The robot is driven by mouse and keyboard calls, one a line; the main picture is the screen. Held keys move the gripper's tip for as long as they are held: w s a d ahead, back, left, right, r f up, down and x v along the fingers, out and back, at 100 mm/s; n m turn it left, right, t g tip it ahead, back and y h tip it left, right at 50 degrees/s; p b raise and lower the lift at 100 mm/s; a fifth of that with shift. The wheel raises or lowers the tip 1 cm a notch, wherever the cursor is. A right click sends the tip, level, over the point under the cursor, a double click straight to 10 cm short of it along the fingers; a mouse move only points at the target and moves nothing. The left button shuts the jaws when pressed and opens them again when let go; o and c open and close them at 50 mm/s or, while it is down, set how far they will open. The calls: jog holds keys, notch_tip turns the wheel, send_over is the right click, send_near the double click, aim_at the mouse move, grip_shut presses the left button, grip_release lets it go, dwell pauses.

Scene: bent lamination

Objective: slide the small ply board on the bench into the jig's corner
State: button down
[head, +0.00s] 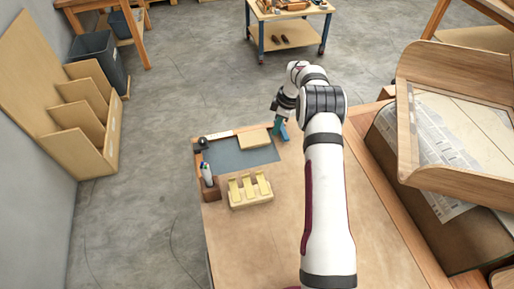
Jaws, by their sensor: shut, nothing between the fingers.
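The small ply board (254,139), pale tan, lies flat at the back right of a blue-grey mat (240,158) on the bench (240,235). A wooden strip (221,134) along the mat's back edge and a strip at its left edge meet at the back left, and look like the jig's corner. The board is to the right of that corner, with bare mat between. My gripper (276,128), with teal fingers, is shut and empty just right of the board. I cannot tell whether it touches the board.
A black round object (203,143) sits by the corner. A holder with a bottle (207,172) stands at the mat's left edge. A pale block with several slots (250,190) stands in front of the mat. A wooden tray-like box (455,125) is at the right.

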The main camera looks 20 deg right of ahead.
aim_at(239, 141)
jog(key=shift+f, duration=0.1)
jog(key=shift+f, duration=0.4)
jog(key=shift+r, duration=0.2)
dwell(0.6)
jog(key=shift+a, duration=6.7)
jog(key=shift+d, duration=0.65)
jog(key=shift+w+a+v, duration=0.1)
jog(key=shift+a+v, duration=0.1)
jog(key=shift+v, duration=0.95)
jog(key=shift+w+a+v, duration=0.15)
jog(key=shift+a+v, duration=0.05)
jog(key=shift+v, duration=0.95)
jog(key=shift+w+a+v, duration=0.1)
jog(key=shift+a+v, duration=0.1)
jog(key=shift+v, duration=0.95)
jog(key=shift+r, duration=0.1)
